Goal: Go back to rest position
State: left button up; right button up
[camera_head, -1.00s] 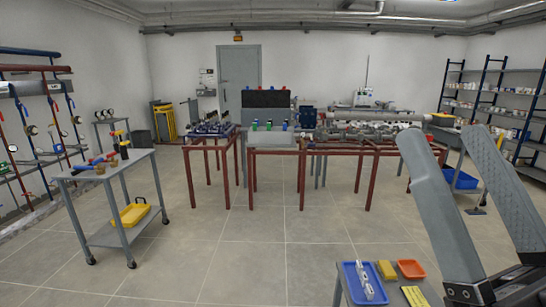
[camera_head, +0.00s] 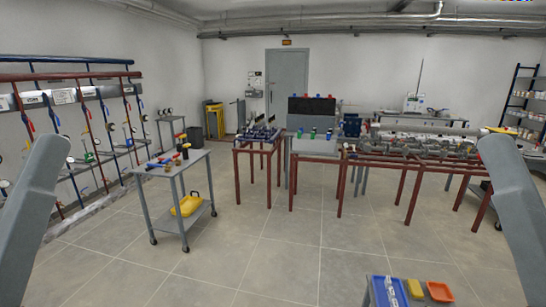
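Two grey arm links of mine stand at the sides of the head view, one at the left edge and one at the right edge. The task names no object.
A grey cart (camera_head: 172,166) with tools and a yellow tray (camera_head: 190,205) stands at left centre. Red-legged benches (camera_head: 292,186) with equipment stand behind. A blue tray (camera_head: 388,292), a yellow block (camera_head: 415,289) and an orange tray (camera_head: 440,292) lie at bottom right. The middle floor is clear.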

notch_tip(320, 180, up, 36)
jog(key=p, duration=3.2)
jog(key=shift+f, duration=0.2)
